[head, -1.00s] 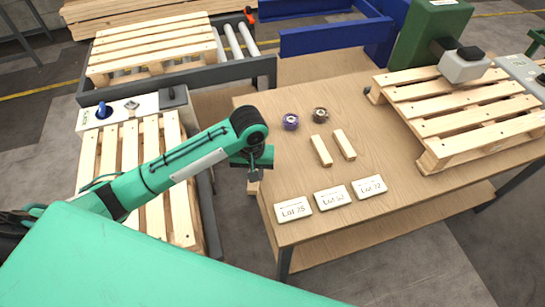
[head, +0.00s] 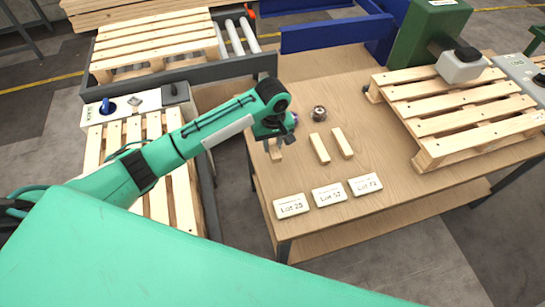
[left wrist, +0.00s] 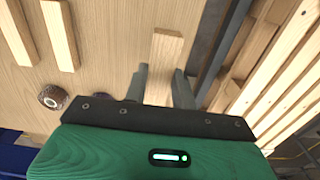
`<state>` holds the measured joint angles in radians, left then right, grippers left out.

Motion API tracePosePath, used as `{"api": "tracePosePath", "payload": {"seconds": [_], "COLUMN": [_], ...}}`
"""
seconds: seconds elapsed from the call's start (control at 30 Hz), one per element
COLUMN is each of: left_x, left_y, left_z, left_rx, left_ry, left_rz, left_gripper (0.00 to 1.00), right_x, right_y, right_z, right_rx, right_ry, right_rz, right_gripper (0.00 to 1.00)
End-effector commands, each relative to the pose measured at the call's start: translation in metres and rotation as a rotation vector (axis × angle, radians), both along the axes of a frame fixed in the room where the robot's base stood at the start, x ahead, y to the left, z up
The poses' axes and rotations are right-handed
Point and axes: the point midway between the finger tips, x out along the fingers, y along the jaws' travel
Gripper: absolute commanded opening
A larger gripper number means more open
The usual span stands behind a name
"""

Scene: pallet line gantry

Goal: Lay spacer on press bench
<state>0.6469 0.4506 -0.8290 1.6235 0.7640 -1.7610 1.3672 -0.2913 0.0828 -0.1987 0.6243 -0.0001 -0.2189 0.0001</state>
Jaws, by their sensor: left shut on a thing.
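My left gripper (head: 275,135) is over the left part of the wooden press bench (head: 310,235), shut on a pale wooden spacer (head: 277,152). The gripper hides much of this spacer in the head view. In the left wrist view the spacer (left wrist: 166,58) sticks out from between the two fingers (left wrist: 160,85). I cannot tell whether it touches the bench top. Two similar spacers lie side by side on the bench, a left one (head: 319,148) and a right one (head: 343,142). My right gripper is not in view.
A dark tape roll (head: 319,113) lies behind the spacers; a purple roll (head: 295,118) is partly hidden by my gripper. Lot cards (head: 328,195) line the front edge. A pallet (head: 465,115) and a green press (head: 430,35) take the right side. Bench between cards and spacers is clear.

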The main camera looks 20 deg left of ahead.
Motion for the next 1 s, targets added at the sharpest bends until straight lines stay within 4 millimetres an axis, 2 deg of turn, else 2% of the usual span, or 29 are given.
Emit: {"api": "tracePosePath", "payload": {"seconds": [0.13,0.33,0.6,0.97,1.0], "left_x": [0.000,0.000,0.000,0.000,0.000], "left_y": [0.001,0.000,0.000,0.000,0.000], "left_z": [-0.028,-0.046,-0.081,-0.085,-0.086], "left_rx": [0.002,-0.001,0.001,0.000,0.000], "left_ry": [0.003,0.001,-0.001,0.000,0.000], "left_rz": [0.001,0.000,0.000,-0.001,-0.001], "left_gripper": [0.04,0.04,0.04,0.04,0.28], "right_x": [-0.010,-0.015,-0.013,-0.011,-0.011], "right_y": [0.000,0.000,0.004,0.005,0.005], "right_z": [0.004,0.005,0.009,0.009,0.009], "right_rx": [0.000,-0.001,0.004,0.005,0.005], "right_ry": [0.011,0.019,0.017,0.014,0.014], "right_rz": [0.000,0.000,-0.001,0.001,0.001], "right_gripper": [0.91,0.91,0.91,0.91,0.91]}}
